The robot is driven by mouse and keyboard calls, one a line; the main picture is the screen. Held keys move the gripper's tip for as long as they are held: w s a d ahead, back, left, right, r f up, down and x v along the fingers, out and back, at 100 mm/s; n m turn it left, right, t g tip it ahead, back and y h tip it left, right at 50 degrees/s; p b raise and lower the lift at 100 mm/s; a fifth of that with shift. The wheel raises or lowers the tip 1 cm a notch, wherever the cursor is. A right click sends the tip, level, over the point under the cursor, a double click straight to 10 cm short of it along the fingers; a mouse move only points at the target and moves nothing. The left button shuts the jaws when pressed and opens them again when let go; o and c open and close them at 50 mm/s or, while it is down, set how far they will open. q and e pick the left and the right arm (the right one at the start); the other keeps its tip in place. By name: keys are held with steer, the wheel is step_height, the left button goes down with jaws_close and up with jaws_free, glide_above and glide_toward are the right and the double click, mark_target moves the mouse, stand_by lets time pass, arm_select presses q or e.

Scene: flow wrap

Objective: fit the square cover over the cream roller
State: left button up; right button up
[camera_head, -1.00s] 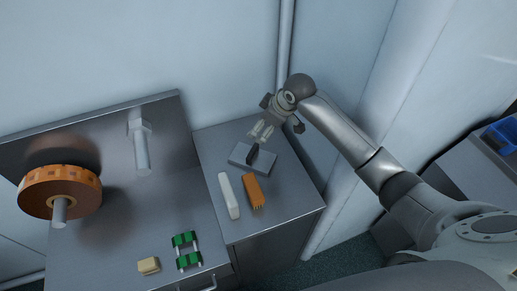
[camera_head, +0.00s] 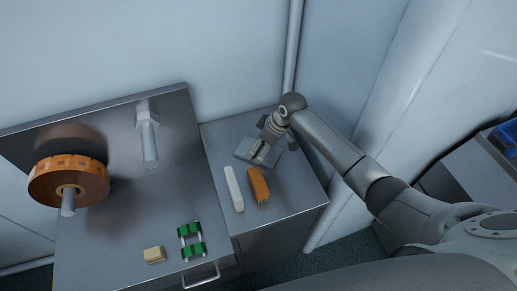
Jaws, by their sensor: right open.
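A flat grey square plate (camera_head: 243,151) lies on the right-hand cabinet top, and it looks like the square cover. Its dark upright fin is largely hidden by my right gripper (camera_head: 261,155). The gripper is open, with its fingers low over the plate at the fin; whether they touch it I cannot tell. A small cream block-like piece (camera_head: 154,254) lies near the front of the left-hand table. Whether this is the cream roller is unclear. My left gripper is not in view.
A white bar (camera_head: 234,189) and an orange block (camera_head: 259,184) lie just in front of the plate. A green-and-silver part (camera_head: 191,241) lies on the left-hand table (camera_head: 118,241). An orange reel (camera_head: 68,179) and a bare spindle (camera_head: 148,143) project from the back panel.

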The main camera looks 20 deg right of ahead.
steer(key=shift+x, duration=1.35)
steer(key=c, duration=1.3)
steer(key=shift+w+r, duration=0.1)
steer(key=shift+r, duration=0.1)
steer(key=shift+c, duration=0.2)
steer(key=shift+r, duration=0.25)
step_height(320, 180, up, 2)
steer(key=shift+r+b, duration=0.15)
steer(key=shift+b, duration=0.45)
steer(key=s+a+r+b, duration=0.1)
steer(key=s+a+r, duration=0.2)
steer(key=s+r, duration=0.9)
steer(key=s+d+r+m+t+h, duration=0.1)
steer(key=d+r+m+h, duration=0.2)
steer(key=d+r+m, duration=0.2)
step_height(320, 180, up, 4)
steer(key=m, duration=0.4)
steer(key=shift+s+f+t, duration=0.2)
steer(key=shift+s+t, duration=0.1)
steer(key=shift+s, duration=0.05)
